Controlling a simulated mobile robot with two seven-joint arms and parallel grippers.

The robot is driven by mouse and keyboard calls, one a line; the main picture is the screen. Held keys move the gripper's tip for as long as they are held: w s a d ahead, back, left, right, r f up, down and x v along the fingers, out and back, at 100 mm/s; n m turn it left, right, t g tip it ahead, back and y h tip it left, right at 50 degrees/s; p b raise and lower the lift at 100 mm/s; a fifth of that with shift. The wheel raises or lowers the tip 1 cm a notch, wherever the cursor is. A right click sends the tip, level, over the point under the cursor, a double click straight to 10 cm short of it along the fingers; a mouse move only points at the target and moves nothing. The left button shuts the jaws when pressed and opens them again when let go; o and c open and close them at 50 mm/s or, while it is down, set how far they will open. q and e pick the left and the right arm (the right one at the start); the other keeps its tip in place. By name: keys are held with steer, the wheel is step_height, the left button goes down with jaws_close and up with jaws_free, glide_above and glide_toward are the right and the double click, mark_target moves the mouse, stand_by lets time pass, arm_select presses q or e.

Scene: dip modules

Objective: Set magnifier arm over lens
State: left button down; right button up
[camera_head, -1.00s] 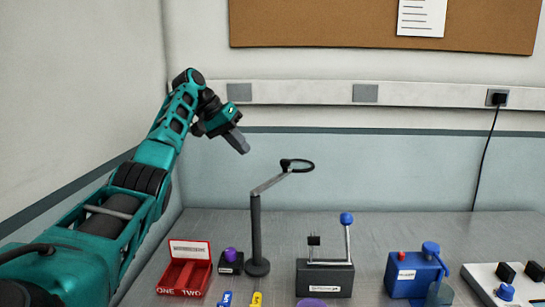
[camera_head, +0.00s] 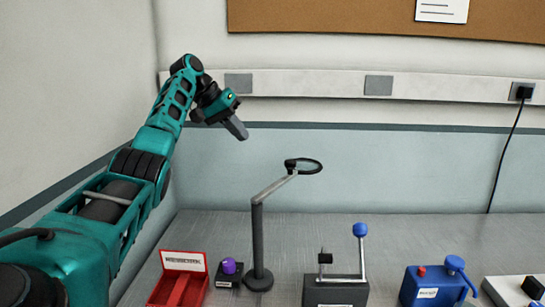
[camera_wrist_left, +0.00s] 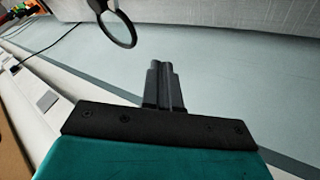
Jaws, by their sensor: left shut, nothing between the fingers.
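The magnifier stands on the grey table on a dark upright post (camera_head: 257,235) with a round base. Its grey arm (camera_head: 274,187) slants up to the right and ends in a dark-rimmed round lens (camera_head: 304,166). My left gripper (camera_head: 240,131) is shut and empty, in the air above and to the left of the lens, apart from it. In the left wrist view the gripper's fingers (camera_wrist_left: 163,82) are together, and the lens ring (camera_wrist_left: 118,28) shows beyond them at upper left. My right gripper is not in view.
On the table are a red two-part box (camera_head: 178,280), a black box with a purple knob (camera_head: 229,271), a dark block with a blue-knobbed lever (camera_head: 337,288), a blue device (camera_head: 432,285) and a white switch panel (camera_head: 512,290). The table behind them is clear.

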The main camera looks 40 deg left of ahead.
arm_select(q)
steer(key=w+d+f, duration=0.6)
steer(key=w+f, duration=0.1)
steer(key=f, duration=0.1)
steer(key=shift+d, duration=0.15)
stand_by(0.5)
